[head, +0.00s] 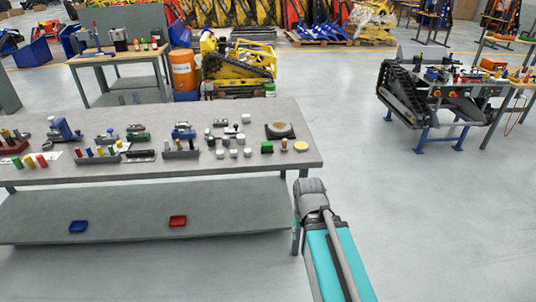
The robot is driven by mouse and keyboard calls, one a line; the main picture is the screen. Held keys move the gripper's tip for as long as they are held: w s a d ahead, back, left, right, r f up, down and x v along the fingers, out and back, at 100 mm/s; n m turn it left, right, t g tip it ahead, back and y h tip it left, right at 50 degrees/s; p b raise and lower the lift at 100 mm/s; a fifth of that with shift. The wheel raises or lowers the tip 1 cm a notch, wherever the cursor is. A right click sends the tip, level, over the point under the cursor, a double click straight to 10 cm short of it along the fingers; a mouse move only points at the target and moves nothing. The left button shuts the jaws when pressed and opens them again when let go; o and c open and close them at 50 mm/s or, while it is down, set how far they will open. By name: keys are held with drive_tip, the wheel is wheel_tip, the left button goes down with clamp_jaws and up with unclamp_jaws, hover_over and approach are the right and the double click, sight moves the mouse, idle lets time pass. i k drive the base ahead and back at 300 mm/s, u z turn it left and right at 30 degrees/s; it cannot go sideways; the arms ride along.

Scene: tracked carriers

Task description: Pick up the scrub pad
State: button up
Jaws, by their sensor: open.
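A small green block (267,147) lies near the right end of the long grey workbench (130,172). It looks most like the scrub pad, but it is too small to be sure. A round yellow piece (301,146) lies to its right near the bench corner, with a small dark-and-tan upright piece (284,145) between them. My teal and grey arm rises from the bottom right to just off the bench's front right corner. I cannot make out my gripper's fingers in this view.
A dark square plate with a round tan top (279,131) sits behind the green block. Several white knobs (234,153) stand to its left. Open floor (430,220) lies to the right.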

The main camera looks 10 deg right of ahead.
sight(266, 147)
drive_tip(key=k, duration=0.4)
drive_tip(key=u, duration=0.35)
drive_tip(key=i, duration=1.3)
drive_tip(key=z, duration=0.35)
